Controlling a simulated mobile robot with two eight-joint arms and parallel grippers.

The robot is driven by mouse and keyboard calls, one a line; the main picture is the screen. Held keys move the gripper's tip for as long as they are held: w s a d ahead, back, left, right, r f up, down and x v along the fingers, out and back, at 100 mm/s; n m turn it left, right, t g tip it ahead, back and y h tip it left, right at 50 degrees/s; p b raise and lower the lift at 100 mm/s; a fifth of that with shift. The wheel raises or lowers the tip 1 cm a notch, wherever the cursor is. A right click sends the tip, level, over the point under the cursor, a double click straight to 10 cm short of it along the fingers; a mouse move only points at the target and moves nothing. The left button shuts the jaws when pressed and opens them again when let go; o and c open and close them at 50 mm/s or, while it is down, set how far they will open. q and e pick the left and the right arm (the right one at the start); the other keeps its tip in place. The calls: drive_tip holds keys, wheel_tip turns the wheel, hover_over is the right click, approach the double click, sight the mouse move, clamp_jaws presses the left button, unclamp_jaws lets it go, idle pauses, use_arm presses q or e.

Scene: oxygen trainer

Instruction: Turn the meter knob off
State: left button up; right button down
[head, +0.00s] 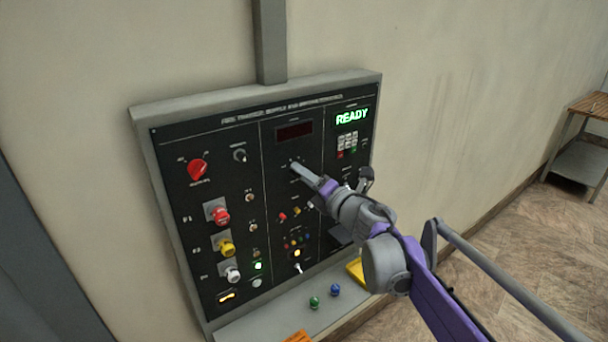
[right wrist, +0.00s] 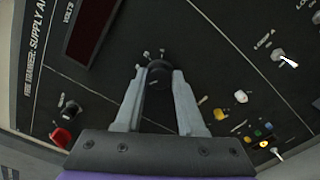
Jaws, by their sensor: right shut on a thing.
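The black meter knob (right wrist: 159,72) sits on the dark panel (head: 180,150), below an unlit display (head: 294,131) labelled for volts. My right gripper (head: 294,167) reaches in from the right and is shut on this knob. In the right wrist view the two grey fingertips (right wrist: 158,76) stand on either side of the knob. In the head view the fingers hide most of the knob, and its pointer setting cannot be read. My left gripper is not in view.
A red rotary knob (head: 198,169), another black knob (head: 240,155) and several coloured buttons lie left on the panel. Blue (head: 335,290) and green (head: 314,302) balls lie on the ledge below.

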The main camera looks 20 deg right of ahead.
idle(0.3)
drive_tip(key=c, duration=0.5)
unclamp_jaws()
drive_tip(key=shift+s, duration=0.15)
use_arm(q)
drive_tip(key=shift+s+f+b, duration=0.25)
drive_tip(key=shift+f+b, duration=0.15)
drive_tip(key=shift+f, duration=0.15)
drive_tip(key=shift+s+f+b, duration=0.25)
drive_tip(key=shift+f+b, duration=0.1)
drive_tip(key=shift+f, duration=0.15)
use_arm(e)
drive_tip(key=v, duration=1)
drive_tip(key=shift+s+d, duration=0.15)
drive_tip(key=shift+s, duration=0.15)
